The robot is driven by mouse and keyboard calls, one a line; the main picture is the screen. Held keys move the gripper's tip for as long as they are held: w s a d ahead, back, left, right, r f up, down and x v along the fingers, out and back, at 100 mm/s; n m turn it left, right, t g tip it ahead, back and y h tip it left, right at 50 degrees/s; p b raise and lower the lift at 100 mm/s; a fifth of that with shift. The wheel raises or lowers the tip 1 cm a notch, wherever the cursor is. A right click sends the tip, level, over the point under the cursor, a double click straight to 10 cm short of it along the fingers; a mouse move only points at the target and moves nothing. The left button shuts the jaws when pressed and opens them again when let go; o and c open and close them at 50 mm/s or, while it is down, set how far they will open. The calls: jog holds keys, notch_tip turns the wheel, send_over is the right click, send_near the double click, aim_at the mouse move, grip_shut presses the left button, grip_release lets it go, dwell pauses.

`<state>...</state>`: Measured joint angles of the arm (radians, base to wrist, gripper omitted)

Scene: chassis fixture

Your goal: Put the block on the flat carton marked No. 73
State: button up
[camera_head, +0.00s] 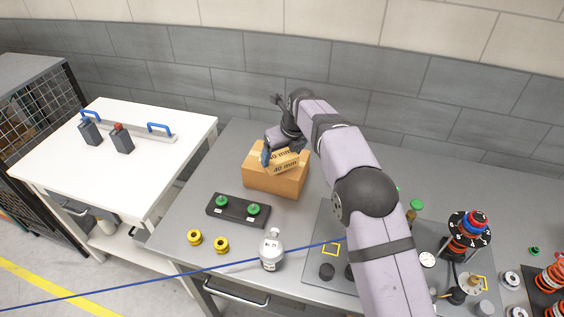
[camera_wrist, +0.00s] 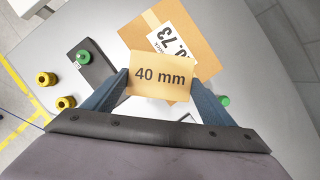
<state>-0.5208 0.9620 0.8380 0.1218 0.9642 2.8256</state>
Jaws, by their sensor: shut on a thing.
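A tan block marked 40 mm (camera_wrist: 160,75) is between the two fingers of my gripper (camera_wrist: 159,82) in the wrist view. The block also shows in the head view (camera_head: 286,168), over the top of a brown carton (camera_head: 275,184). The wrist view shows the carton (camera_wrist: 205,50) behind the block, with a white label whose visible part ends in .73. The block covers part of the label. My gripper (camera_head: 276,157) is shut on the block, above the carton. I cannot tell whether the block touches the carton's top.
A dark holder (camera_head: 228,211) with two green-topped parts stands in front of the carton. A dark plate with several small parts is at the right. Bench left of the carton is clear.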

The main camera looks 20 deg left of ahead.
aim_at(284, 159)
jog(key=shift+f+p, duration=0.6)
jog(key=shift+f, duration=1.25)
jog(key=shift+f, duration=0.15)
jog(key=o, duration=1.1)
jog(key=b+v, duration=0.3)
jog(key=v, duration=0.9)
jog(key=shift+b, duration=0.35)
